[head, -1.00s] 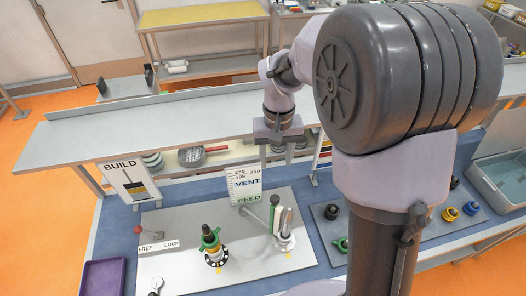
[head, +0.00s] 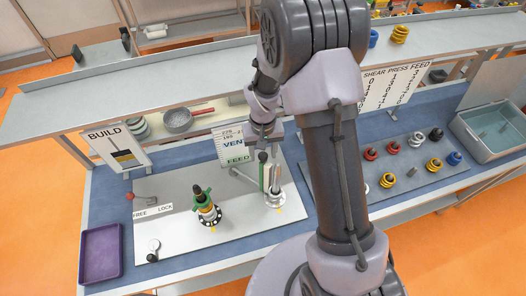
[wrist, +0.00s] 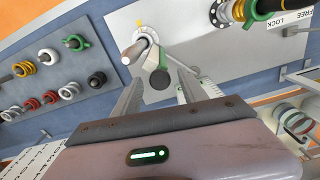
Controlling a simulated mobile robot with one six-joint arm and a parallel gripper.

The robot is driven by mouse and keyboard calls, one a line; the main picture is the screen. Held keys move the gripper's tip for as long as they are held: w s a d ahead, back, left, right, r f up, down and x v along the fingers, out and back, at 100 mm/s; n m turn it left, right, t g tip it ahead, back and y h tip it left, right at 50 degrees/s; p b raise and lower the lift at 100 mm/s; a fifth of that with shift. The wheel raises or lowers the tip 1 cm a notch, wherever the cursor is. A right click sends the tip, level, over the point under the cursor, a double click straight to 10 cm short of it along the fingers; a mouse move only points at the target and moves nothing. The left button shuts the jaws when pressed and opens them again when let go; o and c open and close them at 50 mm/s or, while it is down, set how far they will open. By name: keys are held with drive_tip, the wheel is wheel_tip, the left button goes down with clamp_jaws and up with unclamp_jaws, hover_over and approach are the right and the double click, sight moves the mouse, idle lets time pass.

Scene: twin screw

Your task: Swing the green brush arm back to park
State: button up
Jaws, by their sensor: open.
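The green brush arm (head: 263,176) stands upright with a dark knob on top, beside a pale shaft (head: 275,180) on the right-hand round base of the grey plate. In the wrist view the brush arm's dark knob (wrist: 159,80) with green on it shows between the lines of my two fingers, with the pale shaft (wrist: 131,56) to its left. My gripper (head: 262,146) is open and empty just above the knob, and it also shows in the wrist view (wrist: 160,73). I cannot tell whether the fingertips reach past the knob or touch it.
A ringed stack with a green collar (head: 206,203) stands left on the grey plate (head: 180,238). A red-knobbed lever (head: 130,196) sits by the FREE/LOCK label. The VENT/FEED sign (head: 232,146) is close behind the gripper. A board of several coloured rings (head: 412,172) lies right.

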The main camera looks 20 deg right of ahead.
clamp_jaws()
idle(1.3)
